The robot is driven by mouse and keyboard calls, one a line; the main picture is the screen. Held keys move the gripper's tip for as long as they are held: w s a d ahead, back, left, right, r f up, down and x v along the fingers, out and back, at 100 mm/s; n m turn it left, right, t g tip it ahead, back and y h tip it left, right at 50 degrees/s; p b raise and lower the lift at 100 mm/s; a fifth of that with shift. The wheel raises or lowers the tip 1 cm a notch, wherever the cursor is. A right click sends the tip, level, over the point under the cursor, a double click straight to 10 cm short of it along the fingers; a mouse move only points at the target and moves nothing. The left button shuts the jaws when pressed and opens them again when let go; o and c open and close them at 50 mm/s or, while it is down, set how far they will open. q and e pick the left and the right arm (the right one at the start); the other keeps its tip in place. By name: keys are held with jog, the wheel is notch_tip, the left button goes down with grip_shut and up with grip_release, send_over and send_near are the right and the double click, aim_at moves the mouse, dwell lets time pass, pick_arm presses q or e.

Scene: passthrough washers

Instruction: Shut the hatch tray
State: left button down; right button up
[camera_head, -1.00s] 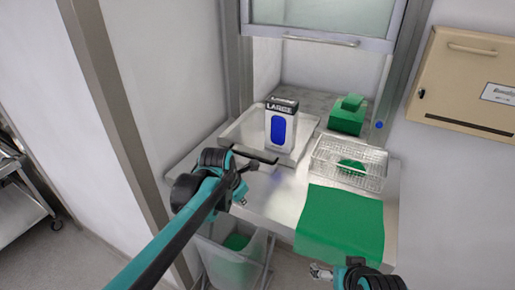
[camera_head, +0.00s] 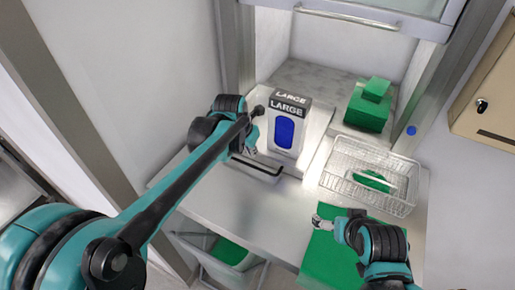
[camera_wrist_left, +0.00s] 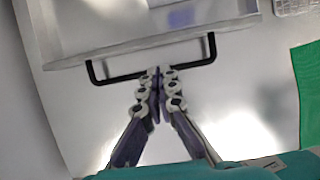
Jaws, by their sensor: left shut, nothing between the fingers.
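The hatch tray (camera_head: 312,140) is a pale, shallow tray on the metal counter below the raised hatch window. In the left wrist view the tray's front edge (camera_wrist_left: 140,46) and handle (camera_wrist_left: 115,78) run across the top. My left gripper (camera_head: 250,150) is shut and empty, its tips (camera_wrist_left: 158,71) at the middle of the handle bar; contact is unclear. My right gripper (camera_head: 318,222) is over the green cloth, its jaws too small to read.
A wire basket (camera_head: 345,185) with a green item stands right of the tray. A green box (camera_head: 368,108) sits behind it. The hatch window (camera_head: 400,8) is raised. A green cloth (camera_head: 325,255) hangs over the counter's front. A bin (camera_head: 215,262) stands below.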

aim_at(258, 165)
pick_arm(q)
jog(key=b+x, duration=0.1)
jog(key=x, duration=0.8)
jog(key=shift+f, duration=0.35)
pick_arm(e)
jog(key=shift+s+f, duration=0.15)
jog(key=shift+f, duration=0.25)
